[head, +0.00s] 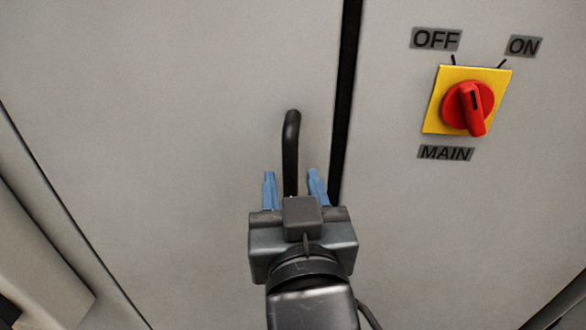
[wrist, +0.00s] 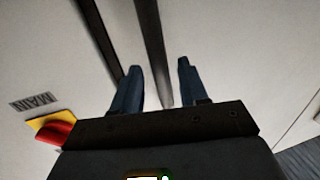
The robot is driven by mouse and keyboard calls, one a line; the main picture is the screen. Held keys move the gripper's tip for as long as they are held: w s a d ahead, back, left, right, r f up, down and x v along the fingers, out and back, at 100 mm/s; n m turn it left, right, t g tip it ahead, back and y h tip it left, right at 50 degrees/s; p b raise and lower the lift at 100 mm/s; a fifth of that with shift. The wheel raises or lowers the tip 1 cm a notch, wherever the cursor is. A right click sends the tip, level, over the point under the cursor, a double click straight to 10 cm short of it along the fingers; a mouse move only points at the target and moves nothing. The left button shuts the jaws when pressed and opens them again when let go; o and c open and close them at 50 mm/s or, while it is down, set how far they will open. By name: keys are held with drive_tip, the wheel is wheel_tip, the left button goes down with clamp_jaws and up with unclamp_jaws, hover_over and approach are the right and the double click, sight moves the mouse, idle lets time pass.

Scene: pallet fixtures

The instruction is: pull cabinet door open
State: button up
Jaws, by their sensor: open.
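The grey cabinet door (head: 150,110) fills the left and middle of the head view. A dark gap at its right edge separates it from the panel beside it. A black bar handle (head: 291,135) stands upright near that edge. My gripper (head: 292,180) is open, with one blue finger on each side of the handle's lower part in the head view. In the wrist view, the handle (wrist: 152,50) runs between the two fingers (wrist: 157,85). I cannot tell whether either finger touches it. The handle's lower end is hidden by my gripper in the head view.
A red rotary switch (head: 468,107) on a yellow plate (head: 436,115) sits on the right panel (head: 420,230), with OFF, ON and MAIN labels. The switch also shows at the left of the wrist view (wrist: 57,133). The door face left of the handle is clear.

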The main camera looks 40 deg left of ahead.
drive_tip(key=shift+x, duration=1.3)
drive_tip(key=shift+c, duration=0.2)
clamp_jaws()
